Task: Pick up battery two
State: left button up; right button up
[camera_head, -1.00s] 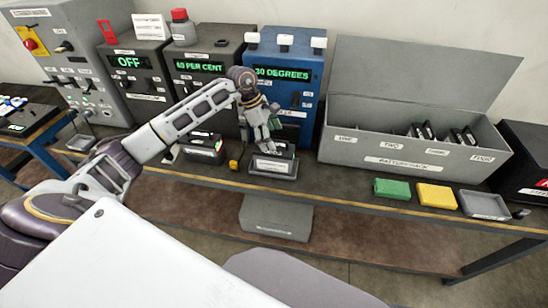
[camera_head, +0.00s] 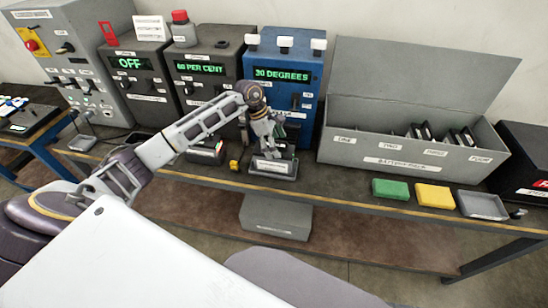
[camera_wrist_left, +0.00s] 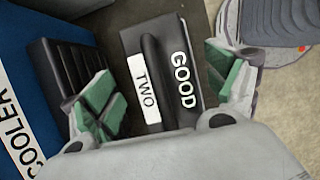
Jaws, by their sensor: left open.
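Battery two is a black block with a ridge and white labels reading "TWO" and "GOOD". In the left wrist view battery two (camera_wrist_left: 158,90) lies between the green-padded fingers of my left gripper (camera_wrist_left: 165,95), with gaps showing on both sides. In the head view my left gripper (camera_head: 268,148) points down over a small grey tray (camera_head: 274,168) in front of the blue cooler (camera_head: 283,85), which reads "30 DEGREES". The gripper hides most of what the tray holds. My right gripper is not in view.
The grey battery rack (camera_head: 400,150) with slotted batteries stands right of the cooler. A green block (camera_head: 390,188), a yellow block (camera_head: 435,195) and an empty grey tray (camera_head: 483,205) lie along the bench front. A small yellow object (camera_head: 234,165) sits left of the gripper.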

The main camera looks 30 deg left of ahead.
pick_arm(q)
jog(key=shift+x, duration=1.05)
grip_shut()
jog(key=shift+w+r, duration=0.15)
